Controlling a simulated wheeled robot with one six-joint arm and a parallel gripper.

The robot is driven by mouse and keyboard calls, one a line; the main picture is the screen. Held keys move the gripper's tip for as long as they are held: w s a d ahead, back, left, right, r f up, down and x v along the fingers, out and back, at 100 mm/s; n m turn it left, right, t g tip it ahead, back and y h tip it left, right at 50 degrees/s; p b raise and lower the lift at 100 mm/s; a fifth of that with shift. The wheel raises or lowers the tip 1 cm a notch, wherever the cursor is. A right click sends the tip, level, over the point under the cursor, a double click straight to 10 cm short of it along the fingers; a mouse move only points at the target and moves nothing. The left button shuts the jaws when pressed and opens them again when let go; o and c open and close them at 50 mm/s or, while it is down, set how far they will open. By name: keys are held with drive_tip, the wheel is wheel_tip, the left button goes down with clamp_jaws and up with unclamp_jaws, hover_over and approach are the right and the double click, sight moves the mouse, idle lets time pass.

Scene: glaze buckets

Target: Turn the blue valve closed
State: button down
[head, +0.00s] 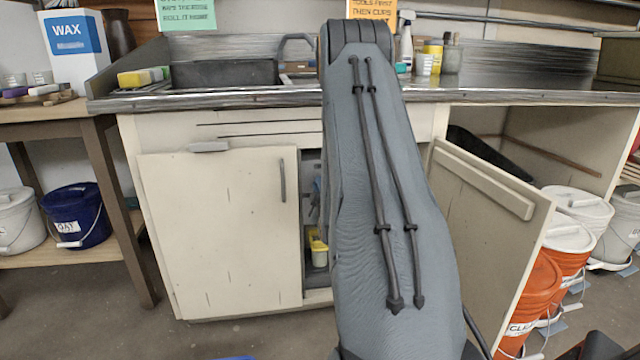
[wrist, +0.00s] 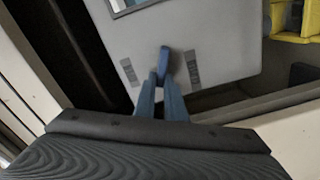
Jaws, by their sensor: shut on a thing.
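The blue valve (wrist: 164,58) shows in the wrist view as a small dark blue handle in front of a pale grey panel (wrist: 205,40). It stands roughly upright in the picture. My gripper (wrist: 163,86) reaches up to it with two narrow blue-grey fingers, and their tips are shut on the handle. The panel has a dark striped mark on each side of the handle. In the head view my grey arm covers the middle of the sink cabinet and hides my gripper; I cannot make out the valve there.
The left cabinet door (head: 225,235) and the right door (head: 485,240) stand on either side of my arm. A yellow-topped container (head: 318,248) shows in the narrow opening. Orange buckets (head: 530,295) stand right. A steel counter edge (head: 220,102) runs above.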

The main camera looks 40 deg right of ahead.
drive_tip(key=n, duration=0.2)
drive_tip(key=f+n, duration=0.1)
drive_tip(key=n, duration=0.2)
drive_tip(key=shift+p, duration=0.4)
drive_tip(key=shift+f, duration=0.1)
drive_tip(key=c, duration=1.8)
unclamp_jaws()
drive_tip(key=p+v, duration=0.1)
drive_tip(key=v, duration=0.7)
drive_tip(key=shift+d+p, duration=0.1)
drive_tip(key=shift+p, duration=0.25)
